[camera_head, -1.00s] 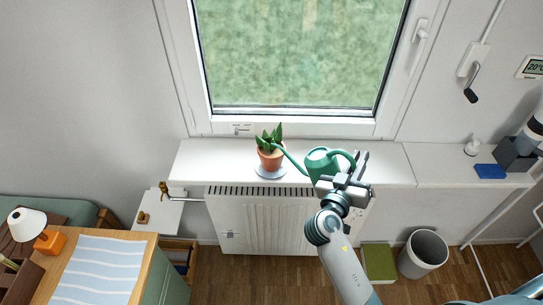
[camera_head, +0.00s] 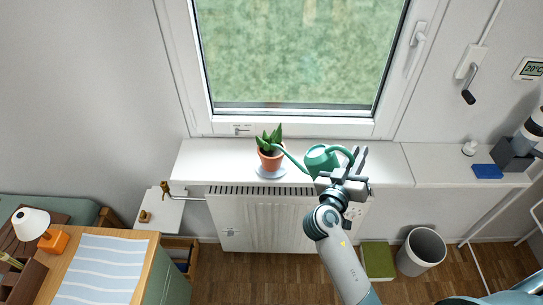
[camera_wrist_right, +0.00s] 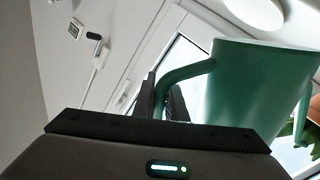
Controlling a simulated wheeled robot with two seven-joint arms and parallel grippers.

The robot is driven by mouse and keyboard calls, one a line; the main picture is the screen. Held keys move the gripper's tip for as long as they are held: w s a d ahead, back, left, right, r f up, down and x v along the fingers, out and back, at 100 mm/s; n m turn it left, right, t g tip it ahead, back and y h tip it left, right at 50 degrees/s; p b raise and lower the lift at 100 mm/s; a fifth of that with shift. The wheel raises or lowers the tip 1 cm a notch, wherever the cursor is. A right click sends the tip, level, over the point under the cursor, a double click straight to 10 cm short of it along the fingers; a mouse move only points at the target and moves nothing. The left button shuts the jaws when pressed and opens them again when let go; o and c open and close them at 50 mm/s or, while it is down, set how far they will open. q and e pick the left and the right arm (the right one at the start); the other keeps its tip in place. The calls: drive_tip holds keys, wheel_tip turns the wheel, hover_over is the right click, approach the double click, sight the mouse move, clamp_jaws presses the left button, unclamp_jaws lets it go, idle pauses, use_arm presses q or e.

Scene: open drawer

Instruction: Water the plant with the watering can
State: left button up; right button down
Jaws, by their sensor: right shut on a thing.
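A potted plant with pointed green leaves in a terracotta pot (camera_head: 269,158) stands on a pale saucer (camera_head: 270,172) on the white windowsill. A green watering can (camera_head: 319,160) is to its right, tilted, with its spout reaching left to the plant. My right gripper (camera_head: 352,167) is shut on the can's handle at the can's right side. In the right wrist view the can's body (camera_wrist_right: 258,90) fills the right side, and the handle (camera_wrist_right: 185,72) runs between the fingers. The pot and some leaves show partly behind it. No water is visible. My left gripper is not in view.
The windowsill (camera_head: 215,160) is clear to the left of the plant. A blue item (camera_head: 488,171) and a dark grey holder (camera_head: 514,155) are at the far right. A radiator (camera_head: 265,222) is below, with a waste bin (camera_head: 421,252) and green box (camera_head: 378,260) on the floor.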

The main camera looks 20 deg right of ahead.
use_arm(q)
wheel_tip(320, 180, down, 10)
drive_tip(key=b, duration=1)
use_arm(e)
wheel_tip(320, 180, down, 6)
drive_tip(key=m, duration=0.2)
drive_tip(key=shift+s+d+m, duration=0.2)
drive_tip(key=shift+s+m, duration=0.05)
drive_tip(key=shift+m, duration=0.15)
use_arm(q)
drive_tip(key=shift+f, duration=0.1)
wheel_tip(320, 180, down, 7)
drive_tip(key=b, duration=0.7)
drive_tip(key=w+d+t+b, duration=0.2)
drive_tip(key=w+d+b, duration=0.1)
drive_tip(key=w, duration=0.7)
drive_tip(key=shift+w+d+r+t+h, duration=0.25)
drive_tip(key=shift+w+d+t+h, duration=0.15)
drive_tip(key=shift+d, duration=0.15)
use_arm(e)
wheel_tip(320, 180, down, 6)
drive_tip(key=m, duration=0.2)
drive_tip(key=shift+w+a+f+m, duration=0.15)
drive_tip(key=shift+a+f+m, duration=0.1)
drive_tip(key=shift+a+m, duration=0.15)
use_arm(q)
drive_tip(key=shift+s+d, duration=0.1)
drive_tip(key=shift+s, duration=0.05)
